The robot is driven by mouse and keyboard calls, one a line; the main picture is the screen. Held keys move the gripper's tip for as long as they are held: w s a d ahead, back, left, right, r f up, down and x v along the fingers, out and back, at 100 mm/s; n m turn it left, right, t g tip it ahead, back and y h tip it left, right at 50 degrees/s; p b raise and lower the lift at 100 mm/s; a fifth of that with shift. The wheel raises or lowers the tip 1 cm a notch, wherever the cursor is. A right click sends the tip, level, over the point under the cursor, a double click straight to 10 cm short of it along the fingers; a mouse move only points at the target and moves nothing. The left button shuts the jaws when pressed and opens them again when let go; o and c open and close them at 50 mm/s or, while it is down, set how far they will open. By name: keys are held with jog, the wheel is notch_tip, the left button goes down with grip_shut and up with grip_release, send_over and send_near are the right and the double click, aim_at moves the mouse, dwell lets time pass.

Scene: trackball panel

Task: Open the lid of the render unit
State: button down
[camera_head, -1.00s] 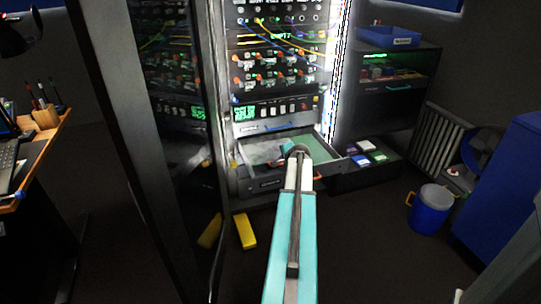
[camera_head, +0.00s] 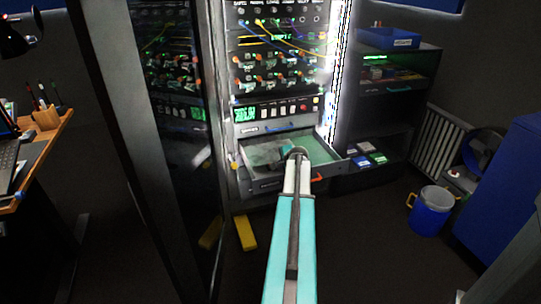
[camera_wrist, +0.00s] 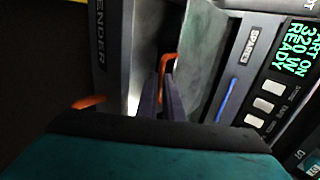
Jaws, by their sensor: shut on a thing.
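The render unit (camera_head: 268,184) is a drawer-like tray low in the rack, standing out from it. Its front edge, with the letters ENDER (camera_wrist: 100,42), runs down the left of the wrist view. A pale green panel (camera_head: 262,155) lies within it; I cannot tell how far the lid is raised. My gripper (camera_wrist: 167,88) is over the unit, its dark fingers shut on an upright orange handle (camera_wrist: 171,61). A second orange handle (camera_wrist: 88,103) is on the unit's front.
Above the unit is a SPARE drawer (camera_wrist: 232,98) with a blue handle, then a panel with a green display (camera_wrist: 292,48). A dark open door (camera_head: 165,150) stands left. A yellow block (camera_head: 245,232) and a blue bucket (camera_head: 432,212) are on the floor.

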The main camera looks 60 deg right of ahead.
jog(key=shift+r, duration=0.15)
jog(key=shift+w+d+r+p, duration=0.1)
jog(key=shift+r+p, duration=1.1)
jog(key=shift+r, duration=0.3)
jog(key=shift+w+d+r+p, duration=0.1)
jog(key=shift+w+r+p, duration=0.05)
jog(key=shift+r+p, duration=0.55)
jog(key=shift+w+d+r+p, duration=0.15)
jog(key=shift+r+p, duration=0.3)
jog(key=shift+r, duration=0.45)
jog(key=shift+w+d+r+p, duration=0.25)
jog(key=shift+r+p, duration=0.35)
jog(key=shift+r, duration=0.15)
jog(key=shift+w+d+r+p, duration=0.1)
jog(key=shift+w+r+p, duration=0.15)
jog(key=shift+r+p, duration=0.4)
jog(key=shift+r, duration=0.15)
